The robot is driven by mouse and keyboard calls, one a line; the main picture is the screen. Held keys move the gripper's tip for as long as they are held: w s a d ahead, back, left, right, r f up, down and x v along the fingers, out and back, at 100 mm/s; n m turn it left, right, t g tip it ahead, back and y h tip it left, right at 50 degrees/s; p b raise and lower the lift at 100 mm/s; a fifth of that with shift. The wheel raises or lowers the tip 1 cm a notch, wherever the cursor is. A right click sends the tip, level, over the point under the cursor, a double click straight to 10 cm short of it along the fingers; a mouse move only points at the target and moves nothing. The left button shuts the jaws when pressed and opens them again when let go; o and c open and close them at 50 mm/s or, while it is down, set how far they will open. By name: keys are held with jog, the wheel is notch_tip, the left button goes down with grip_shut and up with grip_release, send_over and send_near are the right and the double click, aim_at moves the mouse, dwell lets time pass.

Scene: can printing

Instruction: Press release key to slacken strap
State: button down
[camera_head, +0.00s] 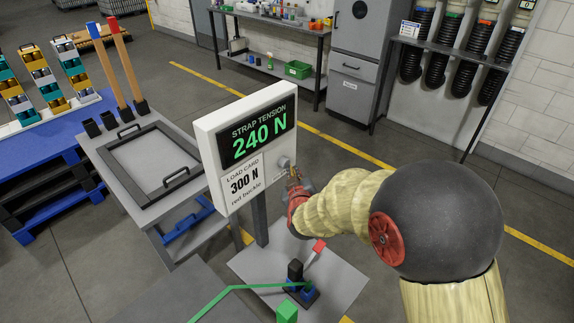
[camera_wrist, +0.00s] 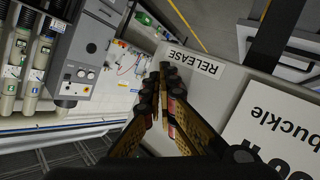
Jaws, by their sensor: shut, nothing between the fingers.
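The white tension box (camera_head: 246,145) stands on a post and its display (camera_head: 257,134) reads "STRAP TENSION 240 N". A card (camera_head: 241,182) below reads "LOAD CARD 300 N red buckle". A round grey key (camera_head: 284,161) sits on the box's face at the lower right. My gripper (camera_head: 292,177) is shut and empty, with its tips just below and close to the key; I cannot tell whether they touch. In the wrist view, my fingers (camera_wrist: 163,85) are together beside the "RELEASE" label (camera_wrist: 194,62); the key is hidden there.
A green strap (camera_head: 230,289) runs to a buckle with a red-tipped lever (camera_head: 317,247) on a grey plate (camera_head: 345,282) below. A grey table (camera_head: 113,158) with a framed tray stands left of the box. A blue bench (camera_head: 42,146) is farther left.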

jog(key=shift+w+a+r, duration=0.1)
jog(key=shift+w+a, duration=0.5)
jog(key=shift+a, duration=0.15)
dwell(1.1)
jog(key=shift+s+d, duration=0.85)
jog(key=shift+d, duration=0.2)
jog(key=shift+s+d+b, duration=0.4)
jog(key=shift+s+d, duration=0.4)
jog(key=shift+d, duration=0.2)
jog(key=shift+s+d+b, duration=0.35)
jog(key=shift+s+d, duration=0.4)
jog(key=shift+d, duration=0.25)
